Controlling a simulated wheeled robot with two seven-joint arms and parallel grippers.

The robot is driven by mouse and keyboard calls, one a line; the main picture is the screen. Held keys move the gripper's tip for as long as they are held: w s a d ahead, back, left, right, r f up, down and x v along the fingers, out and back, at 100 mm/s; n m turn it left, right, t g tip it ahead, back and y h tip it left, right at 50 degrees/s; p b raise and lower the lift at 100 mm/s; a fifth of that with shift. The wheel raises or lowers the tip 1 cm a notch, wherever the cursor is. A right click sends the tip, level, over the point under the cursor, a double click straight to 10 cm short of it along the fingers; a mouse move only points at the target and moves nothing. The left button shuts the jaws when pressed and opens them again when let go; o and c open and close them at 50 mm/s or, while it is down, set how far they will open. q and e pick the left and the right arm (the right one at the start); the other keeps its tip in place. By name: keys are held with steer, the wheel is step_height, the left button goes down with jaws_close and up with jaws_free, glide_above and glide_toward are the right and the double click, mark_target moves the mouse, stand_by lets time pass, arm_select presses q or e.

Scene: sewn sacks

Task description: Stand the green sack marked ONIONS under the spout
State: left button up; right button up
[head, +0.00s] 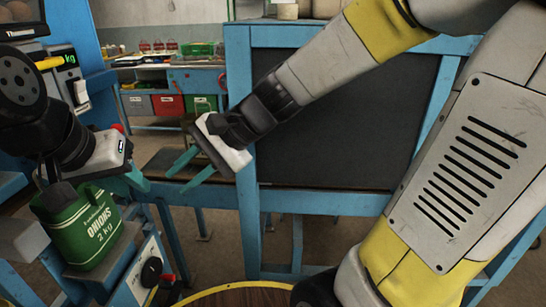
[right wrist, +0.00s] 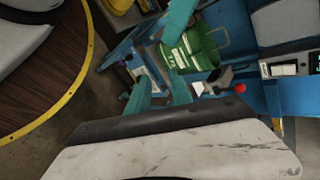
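The green sack (head: 88,232), marked ONIONS 2 kg in white, sits slightly tilted on a small grey plate (head: 105,250) at the lower left. It also shows in the right wrist view (right wrist: 190,48), with its handle loop. My left gripper (head: 125,182) is just above and beside the sack's top; a teal finger shows, but its grip is partly hidden, so I cannot tell whether it holds the sack. My right gripper (head: 188,172) is open and empty, to the right of the sack and apart from it. I cannot clearly make out the spout.
A blue frame with a dark panel (head: 335,115) stands behind my right arm. A blue machine with a green display (head: 68,62) is at the left. A round wooden top with a yellow rim (head: 240,288) is at the bottom. Coloured bins (head: 168,104) stand farther back.

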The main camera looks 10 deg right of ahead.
steer(key=s+d+r+n+t+h, duration=0.1)
steer(key=d+n+t+h, duration=0.1)
steer(key=d, duration=0.7)
steer(key=s+d+r+n+t+h, duration=0.1)
steer(key=d+n+h, duration=0.4)
steer(key=d, duration=0.5)
steer(key=shift+s+d+t, duration=0.2)
steer(key=shift+s+t, duration=0.4)
steer(key=shift+s, duration=0.1)
